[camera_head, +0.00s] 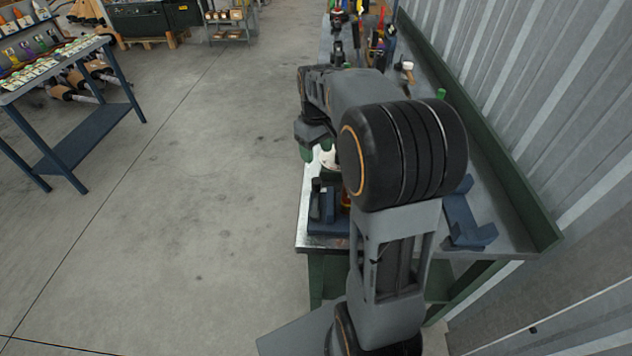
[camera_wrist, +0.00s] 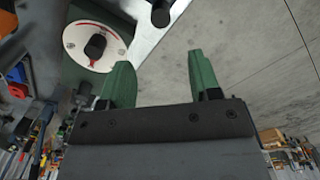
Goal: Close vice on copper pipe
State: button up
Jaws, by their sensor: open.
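A dark blue vice (camera_head: 322,205) stands at the front left corner of the workbench, partly hidden by my arm. A small orange-red patch shows beside it, but I cannot tell whether it is the copper pipe. My gripper (camera_wrist: 160,80) is open, with its two green fingers apart and nothing between them. In the head view my gripper is mostly hidden by my arm, above the bench's left edge beyond the vice. In the wrist view, a black rounded end (camera_wrist: 161,13) shows near the top; I cannot tell whether it belongs to the vice.
A white dial with a black knob (camera_wrist: 95,46) is close to the left finger.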

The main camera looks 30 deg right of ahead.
aim_at(316, 180)
notch_tip(316, 180, down, 12)
jog(key=shift+f, duration=0.25)
dwell(0.3)
